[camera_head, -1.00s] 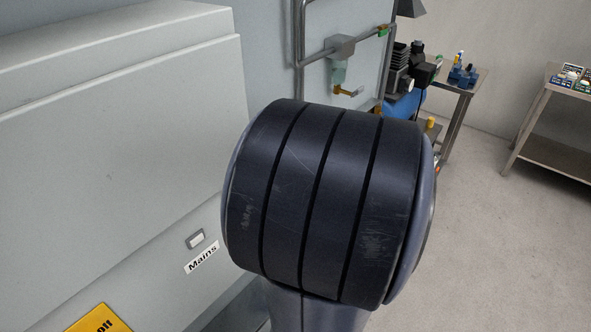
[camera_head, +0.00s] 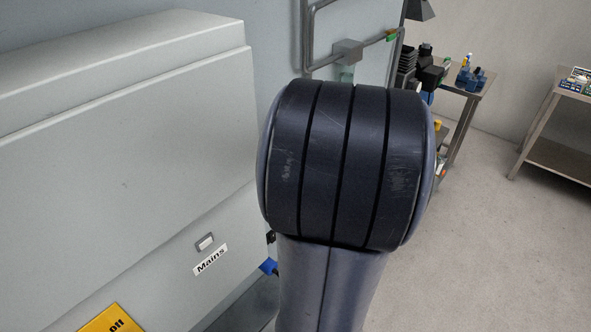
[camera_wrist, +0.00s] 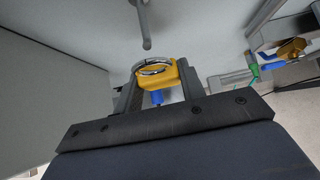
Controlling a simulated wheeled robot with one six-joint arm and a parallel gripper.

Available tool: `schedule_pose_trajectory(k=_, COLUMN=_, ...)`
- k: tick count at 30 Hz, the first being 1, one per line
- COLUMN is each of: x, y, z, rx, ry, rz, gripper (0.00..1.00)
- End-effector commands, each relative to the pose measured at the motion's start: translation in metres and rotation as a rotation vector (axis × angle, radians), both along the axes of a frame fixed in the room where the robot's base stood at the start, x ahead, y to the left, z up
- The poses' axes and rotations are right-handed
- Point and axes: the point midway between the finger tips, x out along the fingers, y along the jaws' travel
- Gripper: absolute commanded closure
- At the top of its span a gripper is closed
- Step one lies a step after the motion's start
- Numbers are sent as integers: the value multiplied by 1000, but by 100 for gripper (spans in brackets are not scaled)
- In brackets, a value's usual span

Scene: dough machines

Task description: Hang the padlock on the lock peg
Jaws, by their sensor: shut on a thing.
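The padlock (camera_wrist: 181,76) has a yellow body and a silver ring-like shackle (camera_wrist: 152,67); it shows in the wrist view. My gripper (camera_wrist: 158,85) is shut on it, one finger on each side of the body. A grey rod (camera_wrist: 145,22) with a rounded end comes down from the top of the wrist view, beyond the shackle. It looks like the lock peg. The shackle and rod appear apart, and I cannot tell the distance in depth. In the head view my arm hides the gripper and padlock.
A grey cabinet (camera_head: 120,150) with a "Mains" label (camera_head: 210,259) fills the left. Pipework with a grey box (camera_head: 347,51) is behind my arm. A bench (camera_head: 463,90) and a shelf table (camera_head: 560,155) stand at the right. The floor (camera_head: 480,260) there is clear.

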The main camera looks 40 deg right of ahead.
Motion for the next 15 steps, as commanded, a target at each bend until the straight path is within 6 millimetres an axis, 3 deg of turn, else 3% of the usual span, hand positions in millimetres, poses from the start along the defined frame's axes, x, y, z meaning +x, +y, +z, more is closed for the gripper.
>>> schedule_pose_trajectory(k=15, x=37, y=3, z=0, rx=0, ry=0, rz=1, gripper=87)
